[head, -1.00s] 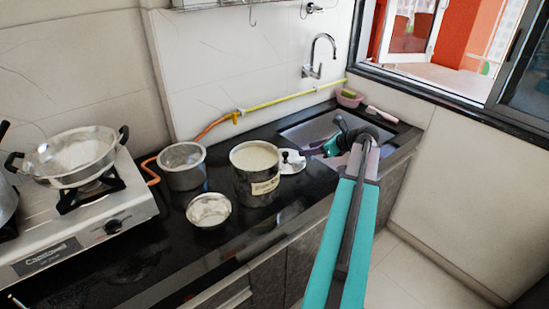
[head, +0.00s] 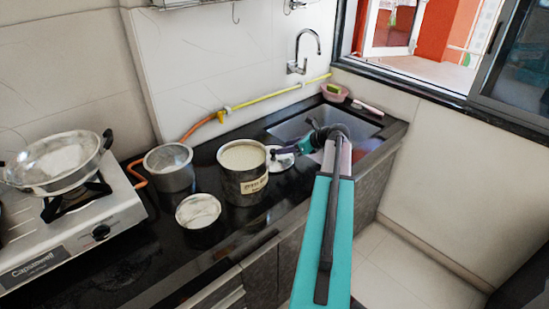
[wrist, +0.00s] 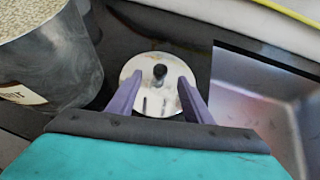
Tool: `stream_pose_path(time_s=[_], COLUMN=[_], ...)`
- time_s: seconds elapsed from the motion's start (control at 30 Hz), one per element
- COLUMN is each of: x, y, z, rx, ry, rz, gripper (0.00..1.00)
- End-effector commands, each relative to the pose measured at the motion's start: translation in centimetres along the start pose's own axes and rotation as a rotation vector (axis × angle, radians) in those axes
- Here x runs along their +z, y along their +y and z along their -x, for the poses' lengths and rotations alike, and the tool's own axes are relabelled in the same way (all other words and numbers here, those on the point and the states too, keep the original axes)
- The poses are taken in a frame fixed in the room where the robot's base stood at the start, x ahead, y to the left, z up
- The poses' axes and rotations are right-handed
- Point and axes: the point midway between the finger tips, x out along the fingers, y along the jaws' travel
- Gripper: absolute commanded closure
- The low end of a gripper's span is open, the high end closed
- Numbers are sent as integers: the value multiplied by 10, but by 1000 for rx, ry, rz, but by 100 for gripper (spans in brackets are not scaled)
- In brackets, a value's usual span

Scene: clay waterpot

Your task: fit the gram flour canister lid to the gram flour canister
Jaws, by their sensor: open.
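The gram flour canister (head: 244,180) stands open on the black counter, filled with pale flour, its label facing front. It also shows at the left of the wrist view (wrist: 58,70). The lid (head: 282,160), a shiny round disc with a dark knob, lies on the counter just right of the canister. In the wrist view the lid (wrist: 146,102) lies between and beyond my fingers, knob up. My gripper (wrist: 158,92) is open and empty, its purple fingers spread on either side of the knob. In the head view my gripper (head: 284,152) is small and partly hides the lid.
A steel pot (head: 170,170) and a small bowl of white powder (head: 198,210) stand left of the canister. A stove (head: 70,235) with a pan (head: 58,162) is further left. The sink (head: 290,124) lies right of the lid. A yellow hose (head: 270,97) runs along the wall.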

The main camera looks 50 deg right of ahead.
Motion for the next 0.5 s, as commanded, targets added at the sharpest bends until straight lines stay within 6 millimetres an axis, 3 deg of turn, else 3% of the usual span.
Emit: stream_pose_path(time_s=[0.2, 0.5], x=[1, -1], y=[-1, -1], z=[-27, -34], rx=[0, -1], ry=[0, 0], rz=[0, -1], gripper=[54, 54])
